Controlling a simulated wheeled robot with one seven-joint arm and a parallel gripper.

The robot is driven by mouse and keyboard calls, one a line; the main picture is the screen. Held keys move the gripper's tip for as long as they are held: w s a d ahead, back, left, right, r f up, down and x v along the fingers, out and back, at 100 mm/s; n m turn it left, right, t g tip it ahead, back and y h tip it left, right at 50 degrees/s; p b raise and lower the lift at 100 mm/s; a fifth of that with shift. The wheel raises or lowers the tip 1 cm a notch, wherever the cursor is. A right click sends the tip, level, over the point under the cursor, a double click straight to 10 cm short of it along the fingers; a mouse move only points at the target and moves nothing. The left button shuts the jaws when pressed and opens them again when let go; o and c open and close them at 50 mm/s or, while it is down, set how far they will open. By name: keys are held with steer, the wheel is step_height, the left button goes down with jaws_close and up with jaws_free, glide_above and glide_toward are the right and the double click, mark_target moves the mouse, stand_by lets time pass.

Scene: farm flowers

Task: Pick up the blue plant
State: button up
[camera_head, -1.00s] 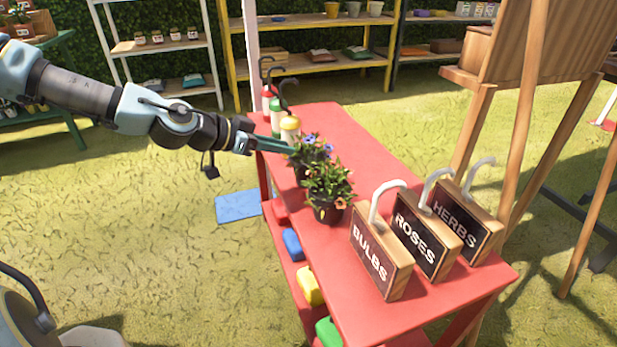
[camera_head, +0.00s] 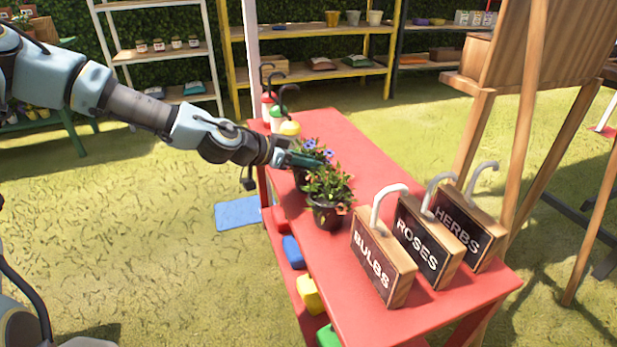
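The blue plant (camera_head: 311,147) is a potted plant with blue flowers on the red table (camera_head: 360,160). It stands just behind another potted plant with orange-yellow flowers (camera_head: 328,198), which hides part of it. My gripper (camera_head: 308,159) reaches in from the left at the blue plant, level with its foliage and partly in front of it. The fingers are seen side-on among the leaves, so I cannot tell whether they are open, shut or touching the plant. The blue plant's pot is mostly hidden.
Spray bottles, one with a yellow body (camera_head: 289,130), stand behind at the table's far left corner. Signs marked BULBS (camera_head: 372,262), ROSES (camera_head: 421,243) and HERBS (camera_head: 459,230) stand at the near right. The table's middle right is clear. A wooden easel (camera_head: 525,120) stands to the right.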

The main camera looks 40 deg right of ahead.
jaws_close()
stand_by(1.3)
